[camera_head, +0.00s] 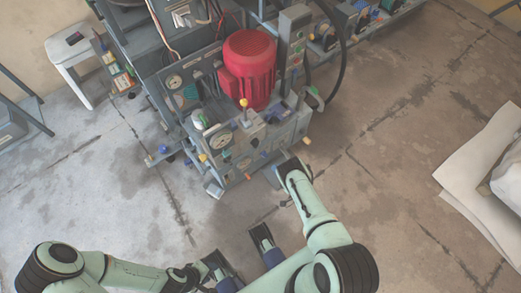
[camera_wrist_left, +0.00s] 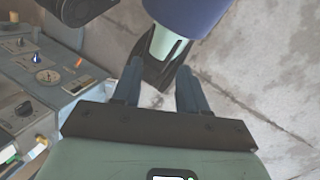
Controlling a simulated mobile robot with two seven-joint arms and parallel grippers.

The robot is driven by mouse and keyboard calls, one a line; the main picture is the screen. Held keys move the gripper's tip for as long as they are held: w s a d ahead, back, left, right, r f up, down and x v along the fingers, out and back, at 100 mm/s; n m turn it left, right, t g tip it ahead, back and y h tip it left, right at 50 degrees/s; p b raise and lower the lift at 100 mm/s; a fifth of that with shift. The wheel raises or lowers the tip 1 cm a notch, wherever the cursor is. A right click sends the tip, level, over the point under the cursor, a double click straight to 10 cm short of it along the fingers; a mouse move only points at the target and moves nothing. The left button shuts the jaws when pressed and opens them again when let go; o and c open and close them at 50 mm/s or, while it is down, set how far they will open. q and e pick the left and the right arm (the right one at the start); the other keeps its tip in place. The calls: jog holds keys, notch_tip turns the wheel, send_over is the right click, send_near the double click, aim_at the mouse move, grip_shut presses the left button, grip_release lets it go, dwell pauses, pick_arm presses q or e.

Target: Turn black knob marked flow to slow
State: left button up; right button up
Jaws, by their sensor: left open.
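The machine's control panel (camera_head: 238,150) carries small knobs and a round gauge (camera_head: 226,139); its labels are too small to read. I cannot tell which knob is marked flow. My left gripper (camera_head: 199,270) is low and well in front of the machine. In its wrist view, the two fingers (camera_wrist_left: 158,80) are apart with nothing between them. My right gripper (camera_head: 278,172) is by the machine's front right corner; its fingers are unclear.
A red motor (camera_head: 250,70) stands behind the panel beside a grey switch post (camera_head: 292,45). Small levers and handles stick out from the machine's front. A white stool (camera_head: 76,50) stands at the back left. White sheeting (camera_head: 485,165) lies right; concrete floor between is clear.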

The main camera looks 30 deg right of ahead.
pick_arm(q)
jog(key=w+a+f+t+y+b, duration=0.2)
jog(key=w+a+f+t+b, duration=0.25)
jog(key=w+f+b, duration=0.55)
pick_arm(e)
jog(key=p, duration=0.1)
send_near(258, 145)
jog(key=w, duration=0.3)
jog(key=w+b, duration=0.1)
jog(key=w, duration=0.3)
jog(key=shift+a+f, duration=0.2)
jog(key=shift+f, duration=0.05)
pick_arm(q)
jog(key=shift+s+a+f+n+g+b, duration=0.15)
jog(key=shift+s+a+f+n+g, duration=0.15)
jog(key=shift+s+f+g, duration=0.5)
jog(key=shift+s+a+f+n+g+b, duration=0.2)
jog(key=shift+s+a+f+g, duration=0.3)
jog(key=shift+s+f, duration=0.5)
pick_arm(e)
jog(key=shift+w, duration=0.7)
pick_arm(q)
jog(key=shift+d, duration=0.1)
pick_arm(e)
grip_shut()
